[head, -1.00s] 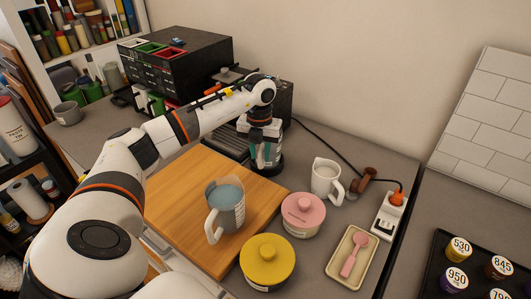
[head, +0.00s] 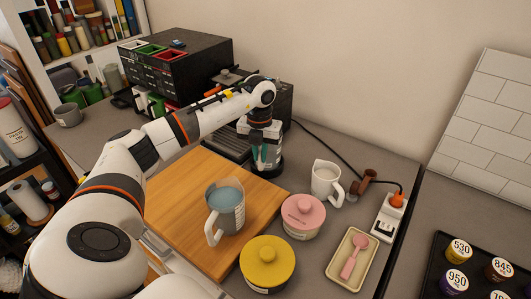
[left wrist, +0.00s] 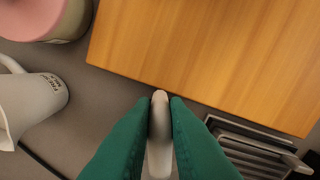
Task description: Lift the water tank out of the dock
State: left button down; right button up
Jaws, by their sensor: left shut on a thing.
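My left gripper (head: 259,163) points down at the dark dock (head: 274,171) beside the coffee machine, at the back edge of the cutting board. In the left wrist view, its green fingers (left wrist: 159,104) are shut on a narrow, pale upright piece (left wrist: 160,135), which looks like the water tank's handle. The rest of the tank is mostly hidden by the gripper in the head view, and I cannot tell whether it sits fully in the dock. My right gripper is not in view.
A wooden board (head: 180,205) carries a measuring jug (head: 226,212) of bluish liquid. A white pitcher (head: 325,182), pink pot (head: 303,217), yellow pot (head: 267,262) and tray with a pink spoon (head: 335,270) stand to the right. The black coffee machine (head: 284,105) is behind.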

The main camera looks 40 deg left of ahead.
pick_arm(q)
jog(key=shift+r+p, duration=0.65)
jog(key=shift+r, duration=0.25)
